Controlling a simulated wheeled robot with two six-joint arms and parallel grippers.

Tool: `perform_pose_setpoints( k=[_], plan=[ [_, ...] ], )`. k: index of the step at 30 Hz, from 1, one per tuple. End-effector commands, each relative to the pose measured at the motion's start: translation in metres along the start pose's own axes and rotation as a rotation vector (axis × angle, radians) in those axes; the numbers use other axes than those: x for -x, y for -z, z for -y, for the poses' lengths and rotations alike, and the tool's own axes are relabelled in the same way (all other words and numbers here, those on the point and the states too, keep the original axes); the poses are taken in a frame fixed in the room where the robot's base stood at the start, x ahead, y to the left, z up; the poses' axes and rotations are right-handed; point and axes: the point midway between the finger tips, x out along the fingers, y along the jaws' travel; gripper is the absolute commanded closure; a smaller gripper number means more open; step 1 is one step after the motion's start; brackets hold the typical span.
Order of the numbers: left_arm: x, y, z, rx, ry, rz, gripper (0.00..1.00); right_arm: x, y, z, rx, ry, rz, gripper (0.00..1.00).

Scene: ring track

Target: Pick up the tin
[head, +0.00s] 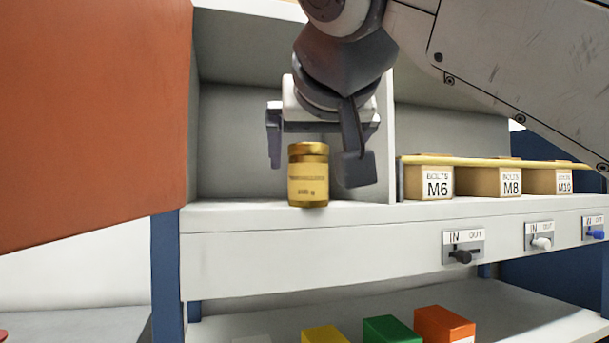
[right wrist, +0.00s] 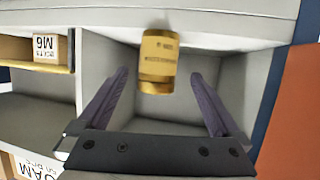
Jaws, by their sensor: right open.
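The tin (head: 308,178) is a gold, cylindrical container with a yellow label and a gold lid. It stands upright near the front edge of a white shelf compartment. My right gripper (head: 315,165) is open, with its fingers above and to either side of the tin in the head view. In the right wrist view the tin (right wrist: 157,62) appears upside down, beyond and between the open fingers of the gripper (right wrist: 160,85). I see no finger touching it. My left gripper is not in view.
Boxes marked M6 (head: 432,182), M8 (head: 495,180) and M10 (head: 550,180) stand right of a divider, behind a yellow rail (head: 480,161). Switches (head: 463,247) line the shelf front. Yellow, green (head: 388,329) and orange boxes sit below. An orange panel (head: 90,110) fills the left.

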Motion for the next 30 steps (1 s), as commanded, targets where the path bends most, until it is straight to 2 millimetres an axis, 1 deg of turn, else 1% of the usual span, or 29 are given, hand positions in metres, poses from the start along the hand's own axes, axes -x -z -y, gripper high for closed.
perform_pose_setpoints(
  k=[2, 9, 14, 17, 21, 24, 27, 30],
  plan=[
    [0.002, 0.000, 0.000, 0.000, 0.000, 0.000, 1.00, 0.000, 0.007, 0.000, -0.016, -0.002, -0.014, 0.00],
    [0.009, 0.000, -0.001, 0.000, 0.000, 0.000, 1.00, -0.035, 0.011, 0.006, -0.015, 0.007, -0.017, 0.00],
    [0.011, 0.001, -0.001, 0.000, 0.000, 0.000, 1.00, -0.049, 0.010, 0.009, -0.015, 0.013, -0.017, 0.00],
    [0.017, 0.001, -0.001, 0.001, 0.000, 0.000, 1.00, -0.058, 0.012, 0.007, -0.013, 0.011, -0.016, 0.00],
    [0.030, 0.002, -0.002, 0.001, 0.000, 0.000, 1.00, -0.080, 0.015, 0.003, -0.015, 0.008, -0.014, 0.00],
    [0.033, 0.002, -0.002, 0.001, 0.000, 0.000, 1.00, -0.093, 0.013, 0.004, -0.015, 0.010, -0.015, 0.00],
    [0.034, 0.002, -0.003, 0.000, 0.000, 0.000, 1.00, -0.100, 0.012, 0.004, -0.016, 0.011, -0.017, 0.00],
    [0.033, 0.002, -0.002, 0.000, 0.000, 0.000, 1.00, -0.101, 0.011, 0.003, -0.017, 0.011, -0.017, 0.00]
  ],
)
